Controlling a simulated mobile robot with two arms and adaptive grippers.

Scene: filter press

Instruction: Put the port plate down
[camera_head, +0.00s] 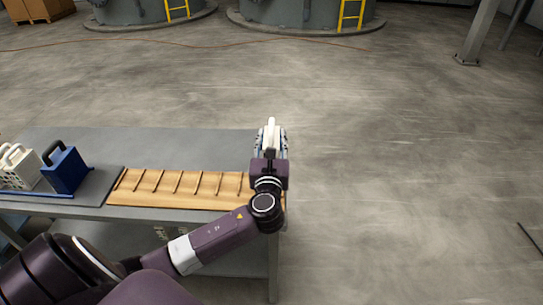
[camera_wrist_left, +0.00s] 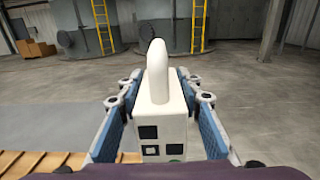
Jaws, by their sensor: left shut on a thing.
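The port plate is a white block with a rounded handle on top and dark square marks on its face. It stands upright between the blue-padded fingers in the left wrist view (camera_wrist_left: 160,113), and its handle shows in the head view (camera_head: 271,130). My left gripper (camera_head: 270,143) is shut on it, with a finger on each side (camera_wrist_left: 159,88). They are at the right end of the grey table (camera_head: 195,142), beyond the end of the wooden slatted board (camera_head: 150,199). The plate's lower end is hidden, so I cannot tell whether it touches the table. My right gripper is not in view.
A white perforated plate (camera_head: 20,176) and a blue plate (camera_head: 64,171), both with handles, stand on a dark mat (camera_head: 98,188) at the table's left. The table behind the board is bare. Open concrete floor lies beyond the right edge.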

